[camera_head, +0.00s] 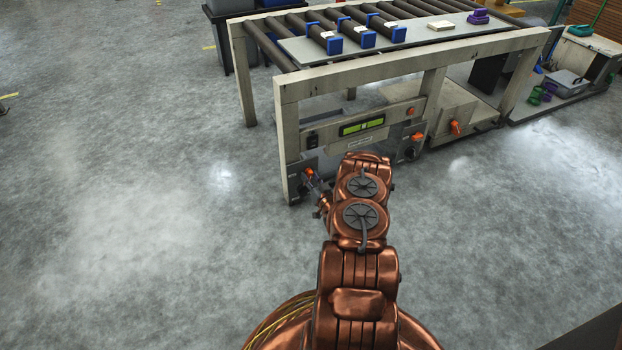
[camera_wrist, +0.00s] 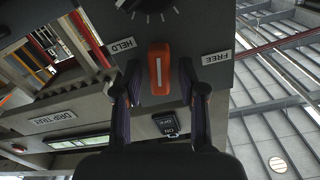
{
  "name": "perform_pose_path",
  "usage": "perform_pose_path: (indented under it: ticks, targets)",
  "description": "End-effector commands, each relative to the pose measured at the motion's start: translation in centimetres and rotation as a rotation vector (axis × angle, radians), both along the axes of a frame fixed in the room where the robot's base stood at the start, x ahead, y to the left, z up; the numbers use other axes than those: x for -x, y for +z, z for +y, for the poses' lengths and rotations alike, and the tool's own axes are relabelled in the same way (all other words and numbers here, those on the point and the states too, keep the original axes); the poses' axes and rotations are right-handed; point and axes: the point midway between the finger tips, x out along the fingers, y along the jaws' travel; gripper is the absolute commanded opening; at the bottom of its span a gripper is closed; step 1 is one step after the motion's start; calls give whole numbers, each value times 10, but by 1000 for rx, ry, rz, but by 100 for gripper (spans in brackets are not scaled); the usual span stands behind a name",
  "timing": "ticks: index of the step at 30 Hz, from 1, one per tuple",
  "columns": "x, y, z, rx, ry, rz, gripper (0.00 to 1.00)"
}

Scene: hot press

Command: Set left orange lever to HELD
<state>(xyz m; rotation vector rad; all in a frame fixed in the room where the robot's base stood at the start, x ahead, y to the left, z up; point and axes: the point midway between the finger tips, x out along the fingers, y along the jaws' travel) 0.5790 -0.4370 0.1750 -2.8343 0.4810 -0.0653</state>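The left orange lever (camera_wrist: 160,68) has a white line along it and sits on a grey panel in the wrist view. The HELD label (camera_wrist: 123,45) is to its left and the FREE label (camera_wrist: 216,58) to its right in that picture. The lever stands roughly upright in the picture, between the labels. My gripper (camera_wrist: 160,82) is open, with one dark finger on each side of the lever and a small gap showing on both sides. In the head view the lever (camera_head: 309,171) is at the press's lower left corner, with my gripper (camera_head: 315,184) at it.
A black dial (camera_wrist: 146,4) is at the wrist view's top edge. A black rocker switch (camera_wrist: 167,124) is below the lever. A second orange lever (camera_head: 417,137) and a third (camera_head: 456,127) are further right. The floor left of the press is clear.

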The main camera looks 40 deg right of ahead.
Motion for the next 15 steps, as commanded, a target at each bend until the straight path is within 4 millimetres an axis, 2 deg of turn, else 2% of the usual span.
perform_pose_path:
  ticks: [1, 10, 15]
  targets:
    - [0, 0, 0, 0, 0, 0, 32]
    - [0, 0, 0, 1, 1, -1, 1]
    - [-1, 1, 0, 3, 0, -1, 0]
